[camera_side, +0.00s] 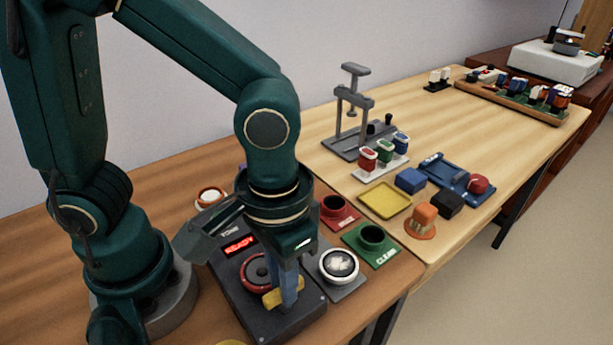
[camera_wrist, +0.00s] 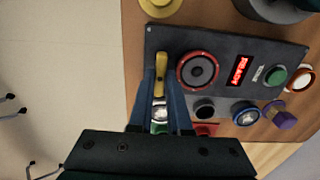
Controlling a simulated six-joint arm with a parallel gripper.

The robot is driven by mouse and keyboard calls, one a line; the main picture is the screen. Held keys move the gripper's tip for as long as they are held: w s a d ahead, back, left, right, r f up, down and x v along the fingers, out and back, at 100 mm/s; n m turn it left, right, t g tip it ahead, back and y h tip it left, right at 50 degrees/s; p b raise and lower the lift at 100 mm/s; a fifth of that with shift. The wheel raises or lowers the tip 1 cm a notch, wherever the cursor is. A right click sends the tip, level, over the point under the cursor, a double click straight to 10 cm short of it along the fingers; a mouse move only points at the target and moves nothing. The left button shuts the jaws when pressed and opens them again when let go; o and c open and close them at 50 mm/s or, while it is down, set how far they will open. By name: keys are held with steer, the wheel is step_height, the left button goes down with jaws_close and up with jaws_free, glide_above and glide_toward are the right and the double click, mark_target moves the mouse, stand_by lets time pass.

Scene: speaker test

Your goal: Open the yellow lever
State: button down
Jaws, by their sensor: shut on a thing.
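The yellow lever (camera_side: 271,299) is on the front part of a dark test box (camera_side: 232,272) with a red-ringed speaker and a red lit display reading READY. My gripper (camera_side: 288,294) points down over the box, its blue fingers shut on the lever. In the wrist view the lever (camera_wrist: 161,72) shows between the two fingers (camera_wrist: 162,98), beside the speaker (camera_wrist: 197,71). The fingers hide part of the lever in the side view.
A white round piece (camera_side: 338,265) sits in a holder close right of my gripper. Red (camera_side: 336,210) and green (camera_side: 371,238) cups stand behind it. A yellow tray (camera_side: 385,199), an orange piece (camera_side: 421,220) and a grey press (camera_side: 355,110) stand on the lighter table.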

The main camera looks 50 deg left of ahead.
stand_by(0.4)
steer(key=c, duration=0.9)
jaws_free()
steer(key=shift+o, duration=0.2)
steer(key=shift+r, duration=2.6)
